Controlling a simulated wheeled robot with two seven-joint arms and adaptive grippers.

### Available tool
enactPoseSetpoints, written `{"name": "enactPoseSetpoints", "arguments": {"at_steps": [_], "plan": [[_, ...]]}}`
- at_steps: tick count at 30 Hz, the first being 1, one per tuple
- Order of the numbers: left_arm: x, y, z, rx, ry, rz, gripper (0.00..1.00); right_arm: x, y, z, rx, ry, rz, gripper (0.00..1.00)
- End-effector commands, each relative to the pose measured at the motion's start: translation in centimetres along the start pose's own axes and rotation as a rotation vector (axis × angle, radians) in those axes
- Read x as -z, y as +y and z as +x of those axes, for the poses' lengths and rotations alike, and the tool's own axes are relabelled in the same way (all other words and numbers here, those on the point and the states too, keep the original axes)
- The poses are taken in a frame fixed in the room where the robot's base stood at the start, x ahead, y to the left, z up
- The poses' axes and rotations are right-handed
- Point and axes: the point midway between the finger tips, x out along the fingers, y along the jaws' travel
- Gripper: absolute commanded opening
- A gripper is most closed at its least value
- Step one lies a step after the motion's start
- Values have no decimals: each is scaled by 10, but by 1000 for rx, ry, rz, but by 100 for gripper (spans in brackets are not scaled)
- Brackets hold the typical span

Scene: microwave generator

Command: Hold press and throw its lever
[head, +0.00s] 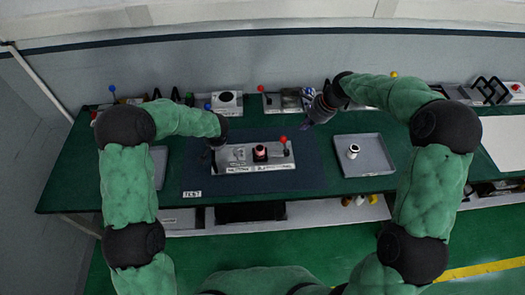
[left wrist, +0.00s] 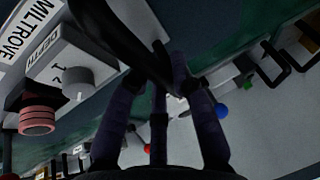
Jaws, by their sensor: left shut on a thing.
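My left gripper (head: 209,153) is at the press's left end. In the left wrist view its fingers close on a dark bar (left wrist: 125,40), seemingly a handle at that end; the grip is partly hidden. The press's grey dial (left wrist: 75,83) and pink ringed part (left wrist: 37,120) show there too. My right gripper (head: 306,122) hangs in the air behind and right of the lever, apart from it.
A grey tray (head: 374,166) with a small white and black cylinder (head: 353,151) lies to the right. Another tray (head: 159,166) is at the left, partly behind my arm. Several devices with coloured-ball levers line the bench's back edge.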

Motion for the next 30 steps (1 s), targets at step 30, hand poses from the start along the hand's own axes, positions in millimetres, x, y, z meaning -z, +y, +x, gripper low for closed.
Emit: {"name": "enactPoseSetpoints", "arguments": {"at_steps": [30], "plan": [[0, 1, -82, -1, 0, 1, 51, 0, 0, 0, 0, 0, 0, 0]]}}
